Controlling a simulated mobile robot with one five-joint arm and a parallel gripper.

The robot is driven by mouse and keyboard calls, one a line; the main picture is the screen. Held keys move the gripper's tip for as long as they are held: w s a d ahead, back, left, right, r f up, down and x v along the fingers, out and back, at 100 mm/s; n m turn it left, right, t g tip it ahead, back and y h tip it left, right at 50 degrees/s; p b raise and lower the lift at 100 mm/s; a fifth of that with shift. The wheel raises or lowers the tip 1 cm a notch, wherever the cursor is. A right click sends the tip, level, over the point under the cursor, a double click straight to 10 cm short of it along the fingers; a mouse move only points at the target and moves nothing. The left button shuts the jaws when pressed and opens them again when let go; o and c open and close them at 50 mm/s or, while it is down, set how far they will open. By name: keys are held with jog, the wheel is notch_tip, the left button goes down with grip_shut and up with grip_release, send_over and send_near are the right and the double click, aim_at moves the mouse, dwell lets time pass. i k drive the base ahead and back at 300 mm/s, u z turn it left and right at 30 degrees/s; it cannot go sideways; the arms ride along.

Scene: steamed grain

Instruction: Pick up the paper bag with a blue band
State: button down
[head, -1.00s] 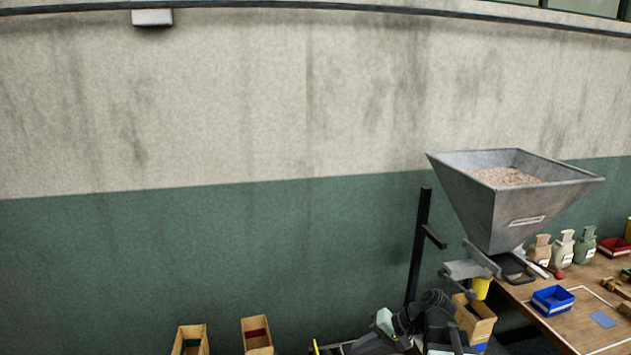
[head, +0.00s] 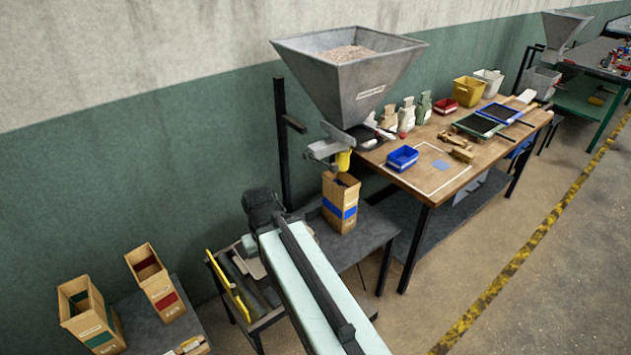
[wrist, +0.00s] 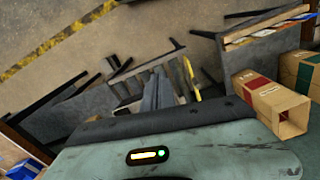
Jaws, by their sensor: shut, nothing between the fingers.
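The paper bag with a blue band (head: 333,193) stands upright and open-topped on a low grey stand, under the spout of the hopper in the head view. I cannot make it out in the wrist view. My gripper (wrist: 157,76) shows in the wrist view as grey fingers held together, with nothing between them. In the head view my arm reaches up from the bottom centre and its dark end is left of the bag, apart from it. The fingers themselves are hidden or unclear there.
A red-banded bag (head: 159,284) and a green-banded bag (head: 91,318) stand at lower left. The metal hopper (head: 352,80) overhangs the blue-banded bag. A rack with a yellow bar (head: 229,286) is beside my arm. A wooden table (head: 429,193) stands at right; open floor lies beyond.

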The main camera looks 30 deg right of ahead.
aim_at(340, 191)
jog(key=u, duration=1.1)
jog(key=k, duration=1.2)
jog(key=z, duration=0.7)
jog(key=i, duration=1.05)
jog(key=u, duration=0.1)
